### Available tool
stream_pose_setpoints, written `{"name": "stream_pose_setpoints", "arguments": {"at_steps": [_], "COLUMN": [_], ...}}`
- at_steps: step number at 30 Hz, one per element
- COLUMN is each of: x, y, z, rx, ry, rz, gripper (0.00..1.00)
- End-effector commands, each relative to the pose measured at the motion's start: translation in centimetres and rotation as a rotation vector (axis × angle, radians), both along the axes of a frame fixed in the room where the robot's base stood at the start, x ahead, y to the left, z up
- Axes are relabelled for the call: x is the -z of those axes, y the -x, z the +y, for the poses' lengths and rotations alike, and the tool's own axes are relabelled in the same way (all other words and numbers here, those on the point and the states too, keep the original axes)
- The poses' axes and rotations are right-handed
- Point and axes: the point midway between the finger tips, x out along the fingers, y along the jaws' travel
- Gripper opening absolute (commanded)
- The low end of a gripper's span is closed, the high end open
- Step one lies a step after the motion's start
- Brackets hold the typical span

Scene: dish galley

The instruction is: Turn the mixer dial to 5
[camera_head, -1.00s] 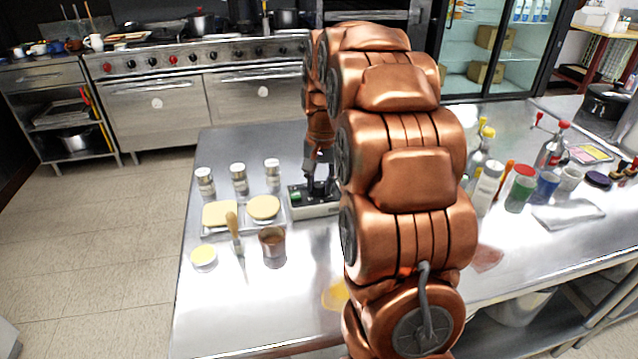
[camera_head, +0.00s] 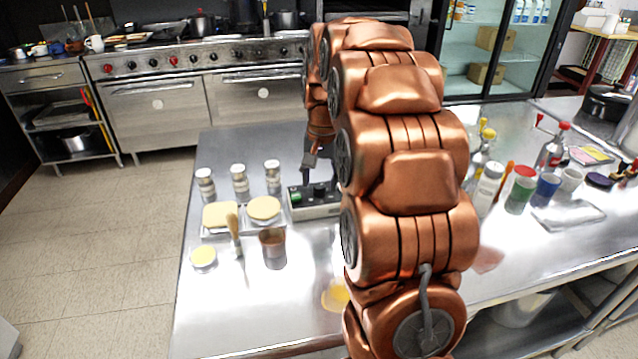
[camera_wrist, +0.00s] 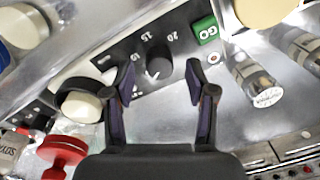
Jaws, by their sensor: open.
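The mixer's control box (camera_head: 318,208) stands on the steel table beside my arm, with a green button and dark knobs on top. In the wrist view, the panel (camera_wrist: 105,60) bears a dark round dial (camera_wrist: 159,62) with a white mark on its lower edge. Numbers including 15 and 20 are printed around it. The number at the mark is not readable. My gripper (camera_wrist: 160,90) is open and empty, its fingers to either side of the dial in the picture and apart from it. In the head view, my arm hides part of the box.
A green GO button (camera_wrist: 205,28) is at the panel's upper right. A black and cream round part (camera_wrist: 78,100) is at its left. Bottles (camera_head: 487,185) crowd the right.

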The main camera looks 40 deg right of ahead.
Motion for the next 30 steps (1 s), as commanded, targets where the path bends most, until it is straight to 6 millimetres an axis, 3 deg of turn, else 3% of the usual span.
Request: {"name": "stream_pose_setpoints", "arguments": {"at_steps": [6, 16, 22, 30], "x": [-3.8, -8.4, -10.0, -10.5], "y": [0.0, 0.2, 0.3, 0.4], "z": [-0.1, -0.2, -0.3, -0.2], "rx": [0.000, 0.000, 0.000, 0.000], "ry": [0.002, 0.000, 0.000, -0.002], "rz": [-0.004, -0.001, 0.000, 0.003], "gripper": [0.56, 0.56, 0.56, 0.56]}}
